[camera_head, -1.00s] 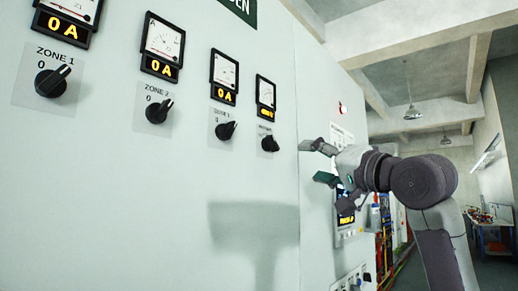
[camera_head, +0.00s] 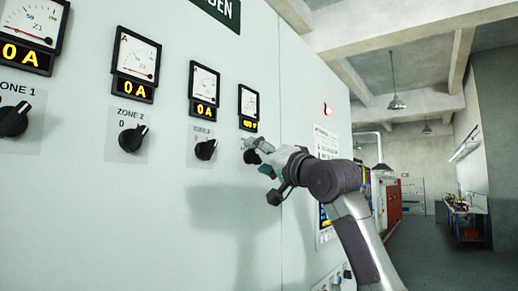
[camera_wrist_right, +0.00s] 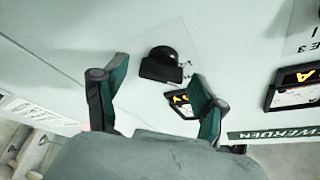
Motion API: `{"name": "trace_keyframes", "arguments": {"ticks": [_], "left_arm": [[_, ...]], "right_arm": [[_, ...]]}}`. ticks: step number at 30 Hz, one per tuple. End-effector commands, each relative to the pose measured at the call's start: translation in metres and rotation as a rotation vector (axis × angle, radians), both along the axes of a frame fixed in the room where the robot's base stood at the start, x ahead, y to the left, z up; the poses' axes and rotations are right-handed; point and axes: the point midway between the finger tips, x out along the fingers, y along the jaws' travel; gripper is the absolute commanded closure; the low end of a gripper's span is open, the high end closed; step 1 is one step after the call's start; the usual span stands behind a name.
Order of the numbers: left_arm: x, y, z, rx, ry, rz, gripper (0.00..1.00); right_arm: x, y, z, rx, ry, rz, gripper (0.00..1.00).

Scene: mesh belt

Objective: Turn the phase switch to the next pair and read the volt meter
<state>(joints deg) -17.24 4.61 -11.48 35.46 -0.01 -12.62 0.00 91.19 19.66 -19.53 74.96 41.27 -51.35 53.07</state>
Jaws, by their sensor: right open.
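The rightmost black rotary knob (camera_head: 251,156) sits on the pale panel below the rightmost meter (camera_head: 248,103), and my gripper partly hides it. That meter has a dial and an orange digital display too small to read. My right gripper (camera_head: 259,157) is in front of this knob. In the right wrist view the knob (camera_wrist_right: 162,64) lies ahead of the open fingers (camera_wrist_right: 156,82), apart from them. The lit display (camera_wrist_right: 180,98) of a meter shows partly behind one finger. My left gripper is in no view.
Several other meters and knobs line the panel to the left, such as the Zone 2 knob (camera_head: 132,138) and its meter (camera_head: 136,65) reading 0 A. A workbench (camera_head: 464,210) stands far right, past open floor.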

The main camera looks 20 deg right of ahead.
Motion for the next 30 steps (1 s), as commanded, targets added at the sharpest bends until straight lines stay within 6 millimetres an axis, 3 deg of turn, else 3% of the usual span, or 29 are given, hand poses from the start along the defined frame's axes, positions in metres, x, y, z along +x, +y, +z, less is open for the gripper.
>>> {"name": "trace_keyframes", "arguments": {"ticks": [9,20,30], "left_arm": [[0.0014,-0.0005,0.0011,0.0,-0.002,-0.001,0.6],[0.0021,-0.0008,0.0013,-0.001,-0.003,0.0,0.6],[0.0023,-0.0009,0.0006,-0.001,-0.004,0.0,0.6]], "right_arm": [[0.0025,0.0012,0.0001,0.0,0.0,0.0,0.29],[0.0024,0.001,0.0001,0.0,0.001,-0.001,0.89],[0.0024,0.0018,0.0,0.043,0.035,0.002,0.89]]}}
